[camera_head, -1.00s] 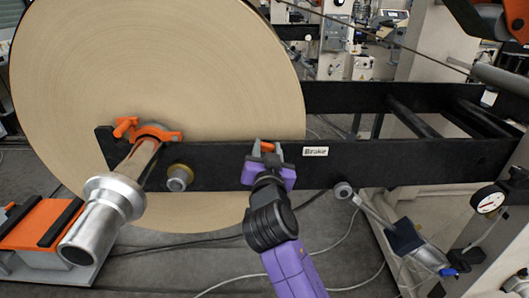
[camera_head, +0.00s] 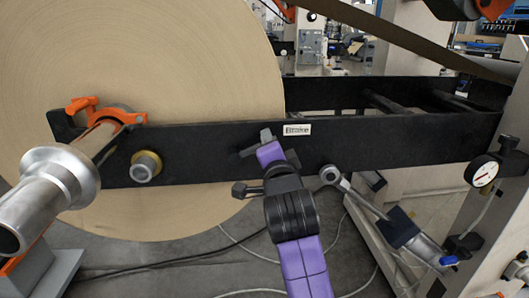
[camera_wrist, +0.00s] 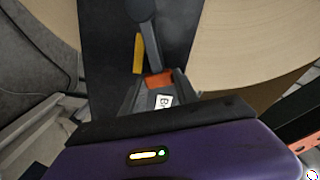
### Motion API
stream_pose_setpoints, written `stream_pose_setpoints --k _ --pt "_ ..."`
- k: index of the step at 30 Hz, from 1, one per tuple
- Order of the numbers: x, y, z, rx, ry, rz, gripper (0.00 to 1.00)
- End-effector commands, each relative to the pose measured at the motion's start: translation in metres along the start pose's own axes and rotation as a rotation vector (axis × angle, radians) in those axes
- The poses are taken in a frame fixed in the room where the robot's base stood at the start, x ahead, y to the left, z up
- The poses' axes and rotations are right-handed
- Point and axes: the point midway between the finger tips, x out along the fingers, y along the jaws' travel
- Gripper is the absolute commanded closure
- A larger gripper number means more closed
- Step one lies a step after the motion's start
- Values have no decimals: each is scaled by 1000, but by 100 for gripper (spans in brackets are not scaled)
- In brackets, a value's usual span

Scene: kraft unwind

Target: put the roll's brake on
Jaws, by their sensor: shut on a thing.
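The big kraft roll (camera_head: 130,70) stands on its shaft at the left of the head view, beside a black frame beam (camera_head: 400,140). A white label reading Brake (camera_head: 297,130) is on the beam. My gripper (camera_head: 258,145) is at the beam, just left of and below the label. In the wrist view my gripper (camera_wrist: 158,88) is shut on the orange end (camera_wrist: 159,79) of a grey brake lever (camera_wrist: 150,45). A yellow bar (camera_wrist: 138,53) lies beside the lever. In the head view the lever is hidden by my gripper.
A silver shaft end (camera_head: 50,185) sticks out at the front left, with an orange clamp (camera_head: 95,111) behind it. A brass-ringed knob (camera_head: 146,167) juts from the beam. A silver cylinder linkage (camera_head: 365,202) and a gauge (camera_head: 482,173) stand at the right.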

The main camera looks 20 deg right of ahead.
Motion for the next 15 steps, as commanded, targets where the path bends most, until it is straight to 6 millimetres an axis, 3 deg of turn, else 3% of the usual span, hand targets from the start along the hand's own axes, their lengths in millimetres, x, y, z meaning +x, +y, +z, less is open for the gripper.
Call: stream_pose_setpoints --k 3,15 --pt "0 16 4 104 -1 0 100" --pt "0 36 8 354 0 1 100"
